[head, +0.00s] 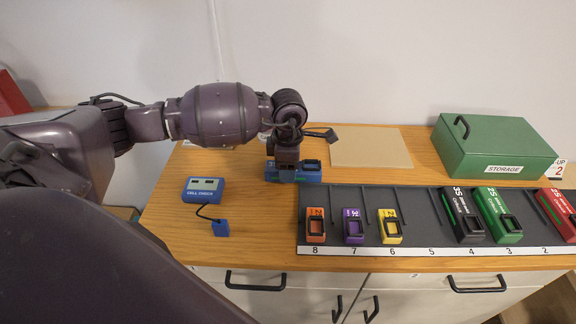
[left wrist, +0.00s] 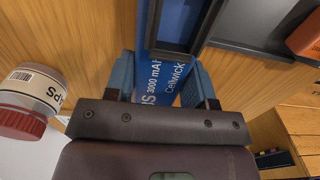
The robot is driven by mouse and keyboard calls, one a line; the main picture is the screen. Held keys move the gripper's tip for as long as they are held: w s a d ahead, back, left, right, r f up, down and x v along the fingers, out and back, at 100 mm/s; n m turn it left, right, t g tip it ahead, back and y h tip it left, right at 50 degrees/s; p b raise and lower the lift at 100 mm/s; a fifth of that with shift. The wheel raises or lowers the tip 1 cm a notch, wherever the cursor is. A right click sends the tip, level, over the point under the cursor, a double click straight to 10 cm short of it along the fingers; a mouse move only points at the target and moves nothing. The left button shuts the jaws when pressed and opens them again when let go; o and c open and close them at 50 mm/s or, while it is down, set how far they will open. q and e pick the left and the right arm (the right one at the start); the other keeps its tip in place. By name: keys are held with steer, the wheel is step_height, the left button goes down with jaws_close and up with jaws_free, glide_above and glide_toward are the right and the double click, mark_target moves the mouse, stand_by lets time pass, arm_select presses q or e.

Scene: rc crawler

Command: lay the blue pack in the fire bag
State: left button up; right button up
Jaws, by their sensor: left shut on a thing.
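The blue pack (head: 312,175) is on the wooden counter behind the rack's left end, partly hidden by my left gripper (head: 287,176). My left gripper points down and is shut on it. In the left wrist view the blue pack (left wrist: 165,82), with "3000 mAh" lettering, sits between the two fingers of the left gripper (left wrist: 162,68). I cannot tell if the pack is touching the counter. No thing is clearly labelled as a fire bag; a flat tan sheet (head: 370,147) lies at the back of the counter. My right gripper is not in view.
A dark rack (head: 415,200) holds orange, purple, yellow, black, green and red packs along the front right. A green storage box (head: 495,145) stands at the back right. A blue cell checker (head: 204,190) lies left. A red-lidded jar (left wrist: 30,100) stands beside the gripper.

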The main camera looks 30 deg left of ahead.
arm_select(q)
steer(key=o, duration=0.7)
steer(key=shift+f, duration=0.1)
steer(key=shift+c, duration=0.2)
steer(key=o, duration=0.4)
